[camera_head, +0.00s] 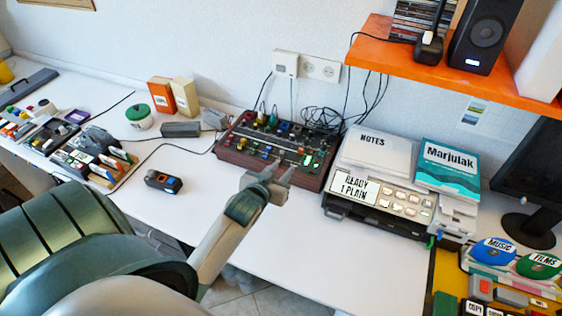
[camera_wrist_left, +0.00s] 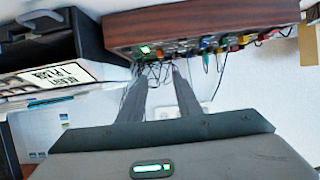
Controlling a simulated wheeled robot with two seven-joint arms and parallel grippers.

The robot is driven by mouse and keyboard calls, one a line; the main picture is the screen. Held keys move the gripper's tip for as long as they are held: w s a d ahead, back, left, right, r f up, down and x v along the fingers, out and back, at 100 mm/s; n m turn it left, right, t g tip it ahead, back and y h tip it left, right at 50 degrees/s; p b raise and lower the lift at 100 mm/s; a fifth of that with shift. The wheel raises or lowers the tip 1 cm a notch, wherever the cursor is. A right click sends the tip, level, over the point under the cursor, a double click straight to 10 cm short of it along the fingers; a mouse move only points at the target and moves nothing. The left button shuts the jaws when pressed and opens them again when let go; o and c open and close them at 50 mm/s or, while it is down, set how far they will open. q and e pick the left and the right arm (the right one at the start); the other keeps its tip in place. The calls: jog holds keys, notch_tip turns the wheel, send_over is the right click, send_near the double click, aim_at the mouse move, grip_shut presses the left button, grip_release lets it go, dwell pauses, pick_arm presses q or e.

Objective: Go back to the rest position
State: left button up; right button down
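My left gripper (camera_head: 279,173) is near the middle of the head view, over the front edge of a brown-sided control box (camera_head: 270,178). Its two fingers are apart with nothing between them. In the left wrist view the left gripper (camera_wrist_left: 158,72) also shows its fingers apart and empty, pointing toward the control box (camera_wrist_left: 200,22). A green light (camera_wrist_left: 145,49) glows on the box. I cannot tell whether the fingertips touch the box. My right gripper is not in view.
A printer (camera_head: 405,206) stands right of the control box, with a teal Marjulak book (camera_head: 447,165) on top. A small dark device (camera_head: 163,182) lies left on the white desk. An orange shelf (camera_head: 440,68) hangs above. The desk front (camera_head: 340,275) is clear.

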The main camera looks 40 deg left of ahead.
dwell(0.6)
pick_arm(q)
jog(key=s+d+f+g, duration=0.1)
jog(key=s+d+f, duration=0.1)
jog(key=s+d, duration=0.1)
jog(key=s+d+f+m+g+h, duration=0.1)
jog(key=s+d+f+g, duration=0.1)
jog(key=s, duration=0.4)
jog(key=s+d+f+m+g, duration=0.1)
jog(key=s+d+f, duration=0.1)
jog(key=s+d, duration=0.2)
jog(key=shift+s+d+f+g+h, duration=0.1)
jog(key=shift+s+f+g+h, duration=0.25)
jog(key=shift+s, duration=0.2)
jog(key=s+d+f+m+g+h, duration=0.1)
jog(key=s+d+m+g+h, duration=0.35)
jog(key=s, duration=1.15)
notch_tip(320, 180, down, 32)
jog(key=s+d+n+g+y+b, duration=0.2)
jog(key=d+y, duration=0.1)
jog(key=s+a+f+b, duration=0.1)
jog(key=s+f, duration=0.7)
jog(key=f, duration=0.1)
jog(key=s+a+f, duration=0.2)
jog(key=s+f, duration=0.6)
jog(key=s, duration=0.1)
jog(key=shift+a+f+g+b, duration=0.25)
jog(key=shift+f+g+b, duration=0.1)
jog(key=shift+f+g, duration=0.05)
